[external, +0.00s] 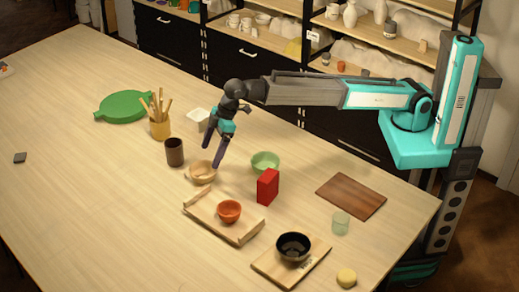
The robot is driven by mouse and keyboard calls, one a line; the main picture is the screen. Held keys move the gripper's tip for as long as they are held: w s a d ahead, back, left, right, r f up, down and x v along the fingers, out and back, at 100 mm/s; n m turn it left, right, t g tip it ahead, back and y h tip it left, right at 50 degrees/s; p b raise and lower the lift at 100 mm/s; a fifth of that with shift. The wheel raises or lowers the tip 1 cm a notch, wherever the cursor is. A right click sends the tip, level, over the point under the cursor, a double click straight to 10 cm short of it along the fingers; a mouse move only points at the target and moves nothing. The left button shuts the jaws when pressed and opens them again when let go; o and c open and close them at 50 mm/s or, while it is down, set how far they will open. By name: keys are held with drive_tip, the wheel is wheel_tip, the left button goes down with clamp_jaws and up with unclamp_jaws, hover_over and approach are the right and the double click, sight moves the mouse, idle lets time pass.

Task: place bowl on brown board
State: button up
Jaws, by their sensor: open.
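The brown board (351,196) lies flat and bare on the right part of the table. Several bowls are in view: a tan bowl (201,173), a light green bowl (265,162), an orange bowl (229,211) and a black bowl (294,247). The task does not say which one is meant. My gripper (211,156) is open and points down, just above or behind the tan bowl. One finger overlaps that bowl's rim in the picture; I cannot tell whether they touch. Nothing shows between the fingers.
The orange bowl sits in a wooden tray (190,212); the black bowl stands on a light wooden board (267,267). A red box (268,187), a pale green glass (340,223), a dark cup (174,152) and a tool pot (159,129) stand nearby. The table's left side is mostly clear.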

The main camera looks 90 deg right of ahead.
sight(203, 171)
drive_tip(key=shift+p+x, duration=0.35)
drive_tip(key=shift+x, duration=1.8)
drive_tip(key=shift+w+f, duration=0.1)
drive_tip(key=shift+f, duration=0.05)
drive_tip(key=shift+p+x, duration=1.05)
drive_tip(key=shift+x, duration=1.35)
drive_tip(key=c, duration=0.9)
drive_tip(key=shift+o, duration=0.2)
wheel_tip(203, 171, up, 10)
drive_tip(key=b, duration=0.2)
drive_tip(key=shift+b, duration=0.3)
